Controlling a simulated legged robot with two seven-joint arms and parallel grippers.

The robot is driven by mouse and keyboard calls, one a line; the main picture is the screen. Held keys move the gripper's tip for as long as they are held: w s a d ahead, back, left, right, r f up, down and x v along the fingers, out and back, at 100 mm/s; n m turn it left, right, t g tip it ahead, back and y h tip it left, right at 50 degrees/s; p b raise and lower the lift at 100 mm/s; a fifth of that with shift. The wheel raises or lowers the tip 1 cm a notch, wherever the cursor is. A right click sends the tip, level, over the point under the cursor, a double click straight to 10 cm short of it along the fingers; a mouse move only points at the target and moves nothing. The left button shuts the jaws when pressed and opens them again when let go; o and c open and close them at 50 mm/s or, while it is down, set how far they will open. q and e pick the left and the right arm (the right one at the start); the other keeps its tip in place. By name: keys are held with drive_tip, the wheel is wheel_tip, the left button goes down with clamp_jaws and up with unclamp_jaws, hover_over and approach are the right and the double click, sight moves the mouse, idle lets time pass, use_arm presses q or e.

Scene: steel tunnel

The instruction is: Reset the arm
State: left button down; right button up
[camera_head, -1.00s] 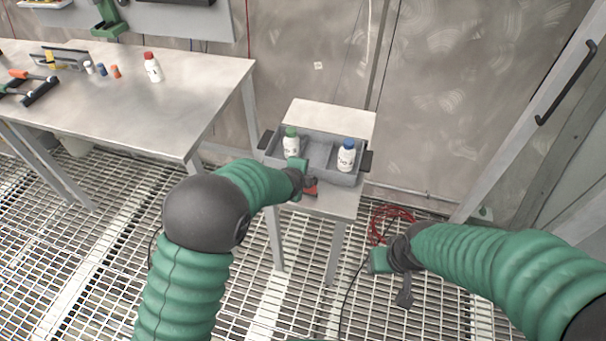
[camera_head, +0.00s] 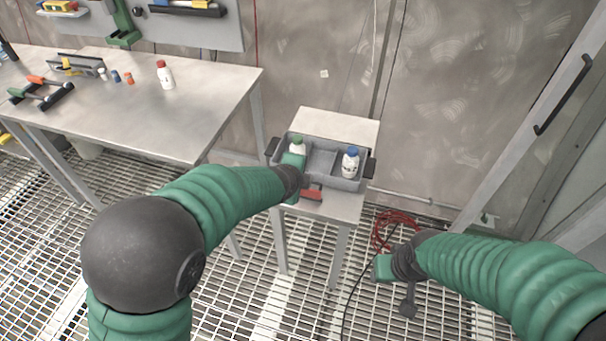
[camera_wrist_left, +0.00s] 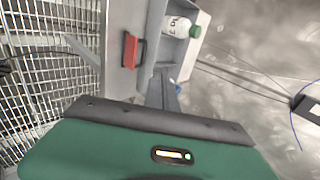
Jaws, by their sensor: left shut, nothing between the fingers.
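My left gripper (camera_head: 292,163) is shut and empty at the front left of the grey tray (camera_head: 322,177), close to the green-capped white bottle (camera_head: 297,146). Its fingers point away from the head camera and are largely hidden. In the left wrist view the green gripper body fills the bottom, and the green-capped bottle (camera_wrist_left: 177,27) lies beyond it in the tray. My right gripper (camera_head: 384,268) hangs at the lower right above the grating floor, apart from the small table; its fingers are too unclear to read.
A blue-capped bottle (camera_head: 350,162) stands in the tray's right part. The tray sits on a small table (camera_head: 342,127), with a red object (camera_head: 312,194) at its front. A steel workbench (camera_head: 190,110) holds a red-capped bottle (camera_head: 165,75). A red cable coil (camera_head: 390,230) lies behind my right gripper.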

use_arm(q)
drive_tip(key=s+a+n+g+y+p, duration=0.2)
drive_tip(key=s+a+n+p, duration=0.1)
drive_tip(key=s+a+n, duration=0.75)
drive_tip(key=s+a+n+g+p, duration=0.1)
drive_tip(key=s+a+n+g, duration=0.1)
drive_tip(key=s+a+n, duration=0.3)
drive_tip(key=s+a+f+n+g+y, duration=0.1)
drive_tip(key=s+a+n, duration=0.3)
drive_tip(key=s, duration=0.5)
drive_tip(key=shift+s+a+n+g+p, duration=0.25)
drive_tip(key=shift+a+n+g+p, duration=0.2)
drive_tip(key=shift+n, duration=0.6)
drive_tip(key=shift+f, duration=0.1)
